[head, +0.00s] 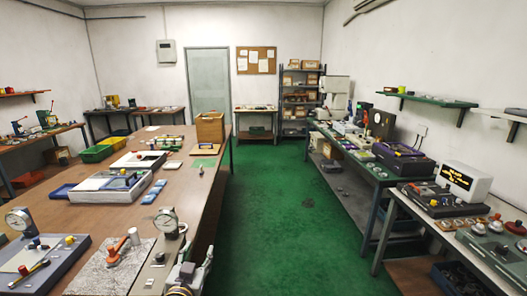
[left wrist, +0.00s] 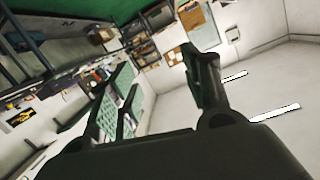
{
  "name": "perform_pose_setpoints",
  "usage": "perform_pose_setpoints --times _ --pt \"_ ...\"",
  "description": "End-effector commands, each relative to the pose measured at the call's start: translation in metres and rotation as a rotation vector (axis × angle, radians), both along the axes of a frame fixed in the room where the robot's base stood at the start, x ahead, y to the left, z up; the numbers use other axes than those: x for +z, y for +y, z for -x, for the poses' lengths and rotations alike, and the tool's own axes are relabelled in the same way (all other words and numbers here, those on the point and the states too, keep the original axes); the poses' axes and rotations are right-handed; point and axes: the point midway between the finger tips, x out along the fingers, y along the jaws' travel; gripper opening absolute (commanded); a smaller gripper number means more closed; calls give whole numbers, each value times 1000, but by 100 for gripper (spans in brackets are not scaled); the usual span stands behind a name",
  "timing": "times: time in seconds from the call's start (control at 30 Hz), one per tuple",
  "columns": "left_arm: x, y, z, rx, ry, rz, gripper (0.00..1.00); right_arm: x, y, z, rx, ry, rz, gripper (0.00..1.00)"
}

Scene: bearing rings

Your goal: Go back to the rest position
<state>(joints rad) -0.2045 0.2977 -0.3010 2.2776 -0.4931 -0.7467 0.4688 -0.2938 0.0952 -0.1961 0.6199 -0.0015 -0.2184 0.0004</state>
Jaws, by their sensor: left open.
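My left gripper (head: 193,262) shows at the bottom of the head view, beside the right edge of the long brown bench (head: 200,195). In the left wrist view the two fingers of the left gripper (left wrist: 162,72) stand well apart with nothing between them. Past them that view shows the room tilted, with wall, shelves and ceiling lights. No object touches the fingers. My right gripper is in neither view.
Near the gripper stand a dial gauge (head: 168,222) on a grey base and a granite plate (head: 112,268). A white-and-grey tray (head: 105,190) lies farther back. The green floor aisle (head: 280,215) is clear. Benches with equipment (head: 375,165) line the right wall.

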Motion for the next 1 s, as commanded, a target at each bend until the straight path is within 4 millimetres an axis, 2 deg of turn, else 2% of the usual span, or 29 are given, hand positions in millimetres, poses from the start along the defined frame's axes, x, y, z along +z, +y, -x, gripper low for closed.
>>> perform_pose_setpoints --times 0.1,0.27,0.5,0.7,1.0 --pt "-32 13 20 47 139 13 49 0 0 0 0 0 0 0" --pt "-73 26 53 85 330 21 49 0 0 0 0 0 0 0" --pt "-127 35 116 95 628 32 49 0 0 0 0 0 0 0" --pt "-154 35 164 68 822 37 49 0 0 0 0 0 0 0" --pt "-172 32 210 24 989 45 49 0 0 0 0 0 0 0"
